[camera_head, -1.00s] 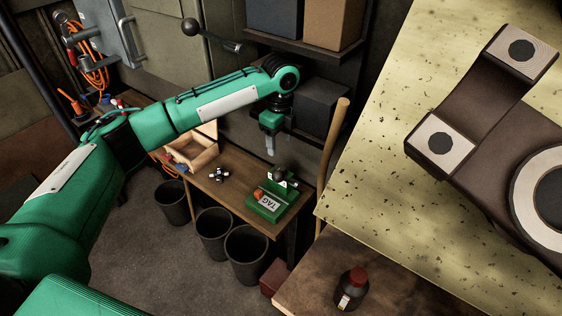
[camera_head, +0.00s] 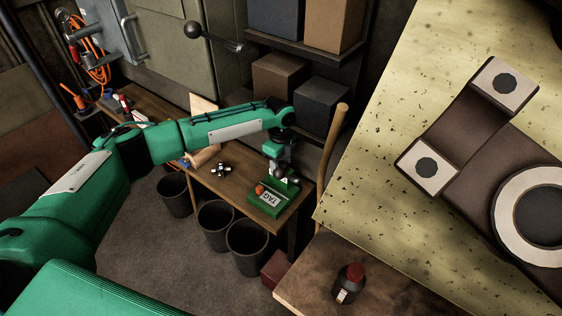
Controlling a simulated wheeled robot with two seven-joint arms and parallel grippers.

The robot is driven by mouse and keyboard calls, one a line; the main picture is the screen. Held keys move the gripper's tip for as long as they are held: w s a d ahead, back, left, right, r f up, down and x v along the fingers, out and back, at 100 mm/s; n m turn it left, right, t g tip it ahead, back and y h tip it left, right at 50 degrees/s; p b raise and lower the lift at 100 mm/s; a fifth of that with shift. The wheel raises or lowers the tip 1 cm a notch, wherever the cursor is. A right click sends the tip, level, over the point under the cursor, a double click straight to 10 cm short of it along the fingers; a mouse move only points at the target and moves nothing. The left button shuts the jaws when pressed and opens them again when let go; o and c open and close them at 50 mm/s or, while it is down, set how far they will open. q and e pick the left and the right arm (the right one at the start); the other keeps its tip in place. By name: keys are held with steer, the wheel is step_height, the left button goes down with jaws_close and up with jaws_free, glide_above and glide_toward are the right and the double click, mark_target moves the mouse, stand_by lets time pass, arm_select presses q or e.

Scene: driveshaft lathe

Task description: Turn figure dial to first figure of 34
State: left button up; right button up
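The green stamping device (camera_head: 267,202) stands on the wooden bench, with a white plate (camera_head: 270,197) reading TAG and an orange part (camera_head: 260,189) at its left. Its figure dial is too small to make out; metal parts at the back of the device are partly hidden by my gripper. My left gripper (camera_head: 279,170) points down right over the back of the device, at or very near those parts. Whether its fingers touch anything or are closed cannot be made out. My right gripper is out of view.
A small metal piece (camera_head: 221,169) lies on the bench left of the device. Several dark bins (camera_head: 247,248) stand on the floor in front. A wooden handle (camera_head: 333,150) rises at the right. Boxes fill the shelves behind.

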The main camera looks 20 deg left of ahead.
arm_select(q)
steer(key=c, duration=0.6)
steer(key=shift+c, duration=0.2)
steer(key=n+p, duration=0.3)
steer(key=p, duration=0.1)
steer(key=shift+r+n, duration=0.2)
steer(key=shift+n, duration=0.2)
steer(key=n+p, duration=0.3)
steer(key=n, duration=0.1)
steer(key=shift+f+n+p, duration=0.15)
steer(key=shift+n+p, duration=0.65)
steer(key=shift+n, duration=0.2)
steer(key=o, duration=1)
